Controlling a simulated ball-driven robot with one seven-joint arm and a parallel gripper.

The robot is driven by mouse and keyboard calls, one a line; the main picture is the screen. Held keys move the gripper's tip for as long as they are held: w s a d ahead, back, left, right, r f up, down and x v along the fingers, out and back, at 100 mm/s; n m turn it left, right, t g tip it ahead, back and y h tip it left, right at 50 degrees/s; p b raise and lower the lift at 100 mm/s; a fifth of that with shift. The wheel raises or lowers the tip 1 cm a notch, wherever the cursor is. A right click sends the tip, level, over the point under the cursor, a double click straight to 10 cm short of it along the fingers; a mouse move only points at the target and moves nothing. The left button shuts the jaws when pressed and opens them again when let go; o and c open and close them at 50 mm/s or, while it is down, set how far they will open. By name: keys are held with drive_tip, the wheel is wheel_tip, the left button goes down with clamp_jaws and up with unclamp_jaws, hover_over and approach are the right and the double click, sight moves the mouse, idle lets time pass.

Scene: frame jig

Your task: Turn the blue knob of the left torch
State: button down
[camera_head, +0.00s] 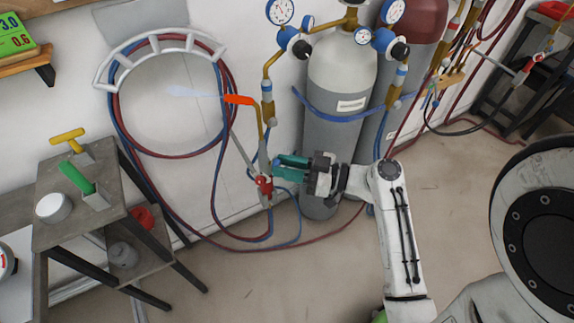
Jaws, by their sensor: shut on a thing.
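A red knob (264,186) sits low on the torch body. My gripper (277,168) reaches in from the right, its teal fingers at the torch just above the red knob. The fingers are shut on a part of the torch, most likely the blue knob, which they hide.
Grey (345,78) and dark red (415,22) cylinders with gauges stand behind. Red and blue hoses (228,200) loop from a wall rack (150,42) and hang near the torch. A cluttered side table (95,222) stands at left. A second torch (450,78) is at right. Floor at lower middle is clear.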

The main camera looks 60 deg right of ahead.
drive_tip(key=m+p, duration=0.1)
drive_tip(key=m, duration=0.5)
drive_tip(key=m+p, duration=0.2)
drive_tip(key=m, duration=0.4)
drive_tip(key=shift+a+m+t+h, duration=0.1)
drive_tip(key=shift+m+t+h, duration=0.2)
drive_tip(key=shift+t, duration=0.1)
idle(0.3)
drive_tip(key=c, duration=0.9)
unclamp_jaws()
drive_tip(key=shift+o, duration=0.2)
drive_tip(key=b+v, duration=0.2)
drive_tip(key=v, duration=0.8)
drive_tip(key=shift+s+b, duration=0.3)
drive_tip(key=shift+s, duration=0.1)
